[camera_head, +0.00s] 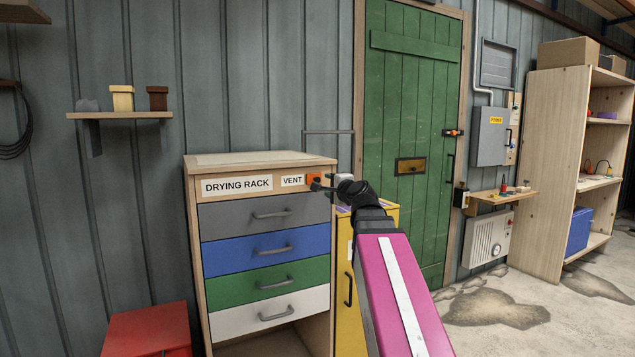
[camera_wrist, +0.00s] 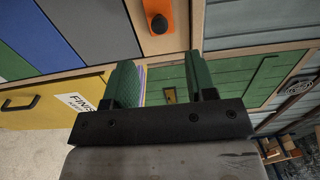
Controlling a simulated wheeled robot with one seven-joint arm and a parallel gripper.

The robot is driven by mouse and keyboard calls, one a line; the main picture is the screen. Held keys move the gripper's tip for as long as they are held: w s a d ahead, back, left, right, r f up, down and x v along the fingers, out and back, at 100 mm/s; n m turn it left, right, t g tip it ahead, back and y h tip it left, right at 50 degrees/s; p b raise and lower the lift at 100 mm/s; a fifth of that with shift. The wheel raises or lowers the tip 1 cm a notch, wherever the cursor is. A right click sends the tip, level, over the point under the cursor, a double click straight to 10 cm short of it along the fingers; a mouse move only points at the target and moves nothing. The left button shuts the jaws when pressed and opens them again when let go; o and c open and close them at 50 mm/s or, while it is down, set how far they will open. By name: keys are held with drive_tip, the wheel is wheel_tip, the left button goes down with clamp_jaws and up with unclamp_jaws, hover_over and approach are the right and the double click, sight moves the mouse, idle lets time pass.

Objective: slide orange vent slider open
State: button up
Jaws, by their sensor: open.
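The orange vent slider (camera_head: 311,178) sits on the top front rail of the drying rack cabinet, just right of the VENT label (camera_head: 292,181). My gripper (camera_head: 322,184) is right at the slider in the head view and partly covers it. In the wrist view the orange slider (camera_wrist: 180,16) with a round black knob (camera_wrist: 158,23) shows at the top. My open gripper (camera_wrist: 162,78) has its two green-padded fingers spread, with nothing between them. The knob lies beyond the fingertips, sideways between their lines. I cannot tell how far off it is.
The drying rack (camera_head: 192,250) has grey, blue, green and white drawers with bar handles. A yellow cabinet (camera_head: 345,275) stands to its right, behind my arm. A green door (camera_head: 415,120) is behind. A red box (camera_head: 150,330) stands at lower left. Open floor lies at right.

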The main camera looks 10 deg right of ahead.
sight(318, 180)
drive_tip(key=x, duration=1)
